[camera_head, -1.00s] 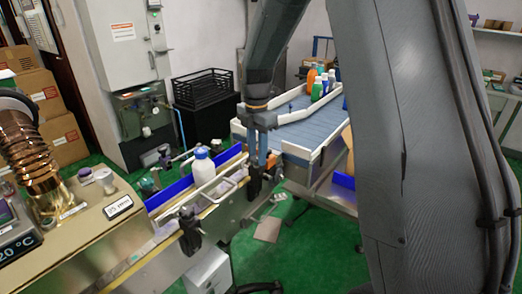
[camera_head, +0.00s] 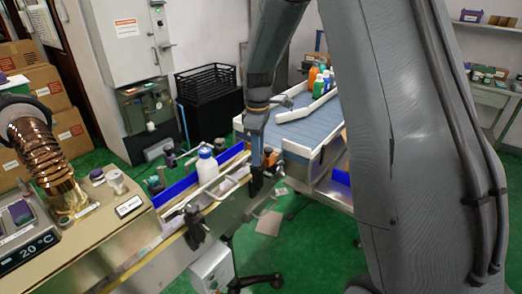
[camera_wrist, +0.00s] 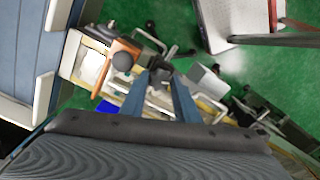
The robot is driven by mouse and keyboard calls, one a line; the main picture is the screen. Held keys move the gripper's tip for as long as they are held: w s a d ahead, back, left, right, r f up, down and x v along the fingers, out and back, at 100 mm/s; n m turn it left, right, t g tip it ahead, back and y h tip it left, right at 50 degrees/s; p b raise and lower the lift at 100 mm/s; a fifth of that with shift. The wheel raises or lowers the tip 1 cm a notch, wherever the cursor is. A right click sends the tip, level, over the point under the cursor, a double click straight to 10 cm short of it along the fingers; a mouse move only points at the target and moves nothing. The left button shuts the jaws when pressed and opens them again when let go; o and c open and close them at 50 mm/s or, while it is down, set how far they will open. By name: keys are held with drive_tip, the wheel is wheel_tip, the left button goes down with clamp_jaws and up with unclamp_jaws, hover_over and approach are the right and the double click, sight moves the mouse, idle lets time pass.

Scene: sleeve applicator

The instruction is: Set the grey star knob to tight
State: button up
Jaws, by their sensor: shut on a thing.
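My gripper (camera_head: 257,166) points down at the far end of the conveyor guide rail, above a black bracket (camera_head: 255,186). Its two blue-grey fingers also show in the wrist view (camera_wrist: 159,76). They are shut on a small dark grey piece at the bracket's top, which seems to be the grey star knob (camera_wrist: 159,64). The fingers hide most of it, so its lobes and setting cannot be read. A rounded dark grey knob (camera_wrist: 122,61) on an orange-brown block stands beside the fingers, apart from them.
A white bottle with a blue cap (camera_head: 207,167) stands on the conveyor beside the rail. A second black bracket (camera_head: 196,232) is at the near end. A blue-grey belt table (camera_head: 300,130) with coloured bottles is behind. A copper coil (camera_head: 42,155) stands at left.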

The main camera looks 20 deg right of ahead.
drive_tip(key=m+p, duration=0.1)
drive_tip(key=m, duration=0.5)
drive_tip(key=shift+w+a+r, duration=0.1)
drive_tip(key=shift+w, duration=0.05)
drive_tip(key=m, duration=0.5)
drive_tip(key=shift+m+p, duration=0.4)
drive_tip(key=m, duration=0.5)
drive_tip(key=shift+m, duration=0.3)
drive_tip(key=m, duration=0.5)
drive_tip(key=shift+p, duration=0.4)
drive_tip(key=shift+w, duration=0.1)
drive_tip(key=o, duration=1)
drive_tip(key=shift+o, duration=0.2)
